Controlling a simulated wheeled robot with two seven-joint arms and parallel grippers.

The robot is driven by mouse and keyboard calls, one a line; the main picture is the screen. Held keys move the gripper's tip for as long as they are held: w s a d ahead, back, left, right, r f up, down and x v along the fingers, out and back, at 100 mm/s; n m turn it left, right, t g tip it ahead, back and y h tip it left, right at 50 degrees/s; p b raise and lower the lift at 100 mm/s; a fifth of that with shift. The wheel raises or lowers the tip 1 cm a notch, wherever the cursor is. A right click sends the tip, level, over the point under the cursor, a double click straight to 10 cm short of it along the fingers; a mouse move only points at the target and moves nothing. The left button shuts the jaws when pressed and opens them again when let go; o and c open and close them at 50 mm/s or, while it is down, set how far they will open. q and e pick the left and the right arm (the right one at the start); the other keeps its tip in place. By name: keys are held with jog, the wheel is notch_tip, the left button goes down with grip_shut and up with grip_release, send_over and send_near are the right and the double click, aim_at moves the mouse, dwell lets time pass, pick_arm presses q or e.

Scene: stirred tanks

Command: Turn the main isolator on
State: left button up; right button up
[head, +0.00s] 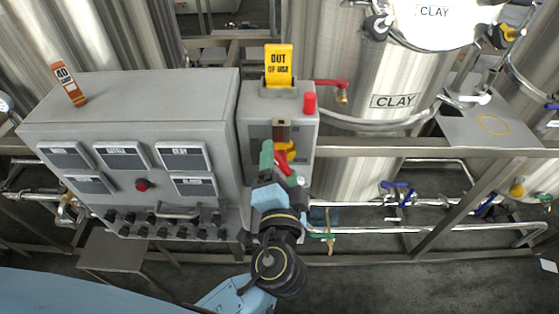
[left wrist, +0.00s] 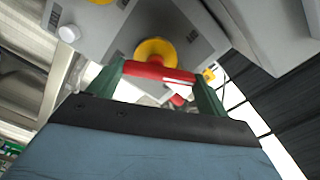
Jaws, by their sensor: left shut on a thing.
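The main isolator is on the front of the small grey box (head: 250,130), right of the large panel. It has a yellow round base (head: 288,147) and a red handle (head: 281,162). My left gripper (head: 282,167) is at the isolator, its green fingers on either side of the handle. In the left wrist view the red handle (left wrist: 158,72) lies across between the two fingers, in front of the yellow base (left wrist: 156,51). The gripper is shut on the handle. My fingers and wrist hide part of the isolator in the head view. My right gripper is not in view.
A yellow "out of use" tag (head: 279,65) and a red cylinder (head: 310,103) stand on the small box. The large panel (head: 130,115) with an orange tag (head: 69,83) is on the left. Steel tanks (head: 345,90), a frame rail (head: 430,152) and pipes (head: 450,229) surround it.

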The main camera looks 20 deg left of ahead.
pick_arm(q)
jog(key=m+p, duration=0.2)
jog(key=m, duration=0.3)
jog(key=shift+d+r+m+p, duration=0.1)
jog(key=shift+d+m+p, duration=0.05)
jog(key=shift+m+p, duration=0.2)
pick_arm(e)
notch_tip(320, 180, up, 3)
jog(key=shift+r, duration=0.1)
pick_arm(q)
jog(key=o, duration=1)
jog(key=shift+w, duration=0.1)
